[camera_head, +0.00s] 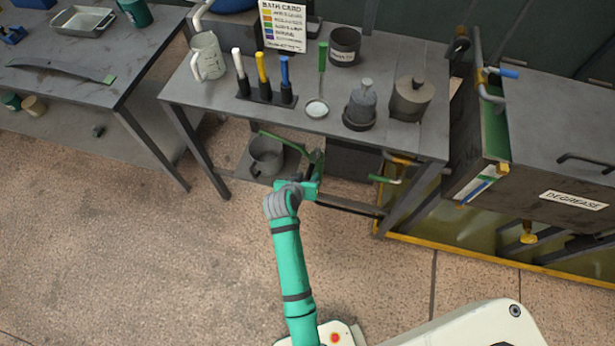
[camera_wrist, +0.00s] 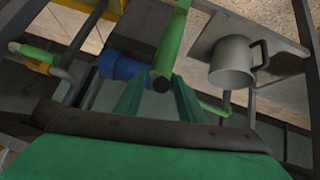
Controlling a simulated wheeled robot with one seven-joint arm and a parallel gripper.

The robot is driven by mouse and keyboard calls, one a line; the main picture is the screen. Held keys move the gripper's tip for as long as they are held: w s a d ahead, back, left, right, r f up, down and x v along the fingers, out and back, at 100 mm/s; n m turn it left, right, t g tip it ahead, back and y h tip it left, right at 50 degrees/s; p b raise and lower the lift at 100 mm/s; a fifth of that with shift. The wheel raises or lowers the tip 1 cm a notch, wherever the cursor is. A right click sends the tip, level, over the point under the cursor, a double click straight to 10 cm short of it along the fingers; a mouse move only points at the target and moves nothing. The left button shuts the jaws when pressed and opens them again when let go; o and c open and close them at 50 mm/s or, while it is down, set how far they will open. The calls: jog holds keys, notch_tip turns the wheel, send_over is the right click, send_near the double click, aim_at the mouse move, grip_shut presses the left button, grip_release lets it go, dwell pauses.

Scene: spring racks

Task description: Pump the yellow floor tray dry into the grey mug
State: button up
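The grey mug (camera_head: 267,152) stands on a low shelf under the bench; it also shows in the wrist view (camera_wrist: 231,64), upright with its handle to the right. The yellow floor tray (camera_head: 470,253) lies on the floor at the right, its yellow rim below the tank. A green lever (camera_head: 288,143) slants over the mug, and a green bar with a dark end (camera_wrist: 166,62) shows in the wrist view. My gripper (camera_head: 314,178) is under the bench's front edge, right of the mug. Its fingers (camera_wrist: 158,85) stand apart near the bar's end; I see no contact.
The bench (camera_head: 215,95) above carries a jug (camera_head: 207,56), coloured handles in a rack, a ladle and dark pots. A tank marked DEGREASE (camera_head: 560,140) stands at the right. A bench leg (camera_head: 405,200) and pipes crowd my gripper. The floor at front left is clear.

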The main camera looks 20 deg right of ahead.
jog(key=shift+w+d+f, duration=0.1)
grip_shut()
jog(key=shift+f, duration=0.1)
